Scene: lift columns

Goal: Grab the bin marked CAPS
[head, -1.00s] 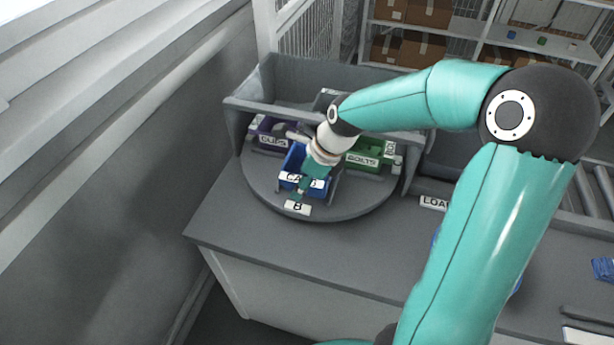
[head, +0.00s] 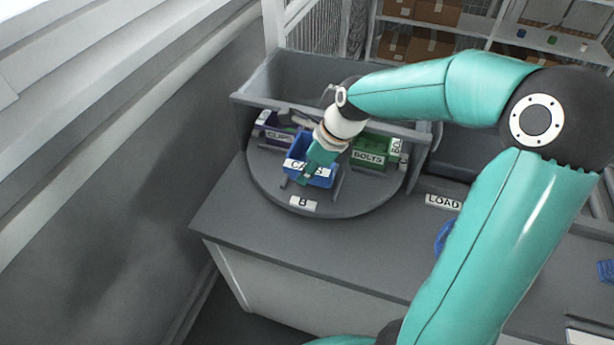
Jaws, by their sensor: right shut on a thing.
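The blue bin marked CAPS (head: 298,165) is at the front of a round grey turntable (head: 262,182). My right gripper (head: 310,170) is shut on its front wall and covers part of the label. The bin appears raised a little above its place, with thin rails showing beside and below it. The purple bin marked CUPS or CLIPS (head: 277,136) stands behind left, its label hard to read. The green bin marked BOLTS (head: 368,158) stands behind right. My left gripper is not in view.
A grey walled housing (head: 290,95) rises behind the turntable. A plate marked B (head: 303,202) lies at the turntable's front edge. A LOAD label (head: 443,201) is on the counter to the right. Bare counter (head: 330,240) lies in front. A wall stands close on the left.

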